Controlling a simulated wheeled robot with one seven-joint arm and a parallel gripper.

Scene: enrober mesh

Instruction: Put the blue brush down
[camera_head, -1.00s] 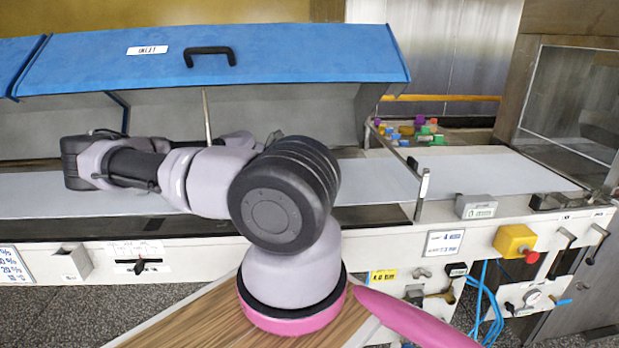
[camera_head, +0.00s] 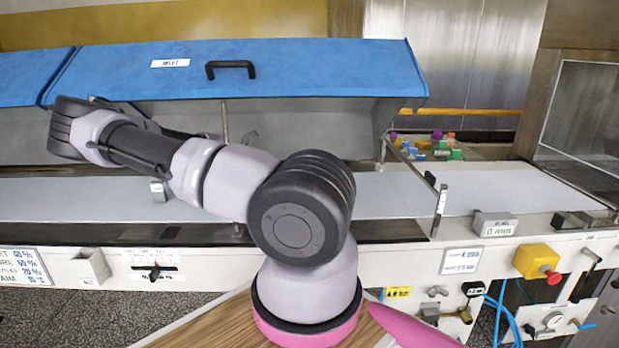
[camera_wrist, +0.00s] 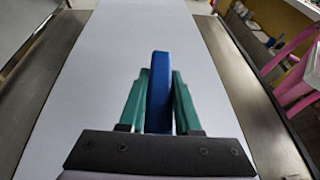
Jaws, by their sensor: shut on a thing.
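The blue brush (camera_wrist: 159,85) shows in the wrist view as a blue bar between the two green fingers of my gripper (camera_wrist: 160,98). My gripper is shut on it. It points away along the pale belt (camera_wrist: 115,50); I cannot tell whether it touches the belt. Its lower end is hidden by the gripper body. In the head view the arm reaches left over the belt (camera_head: 400,195), and neither the gripper fingers nor the brush can be made out behind the arm.
A raised blue hood (camera_head: 300,75) with a black handle hangs over the belt. Several small coloured blocks (camera_head: 430,148) lie beyond the belt at the right. A yellow box with a red button (camera_head: 537,262) is on the front rail. The belt is clear at the right.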

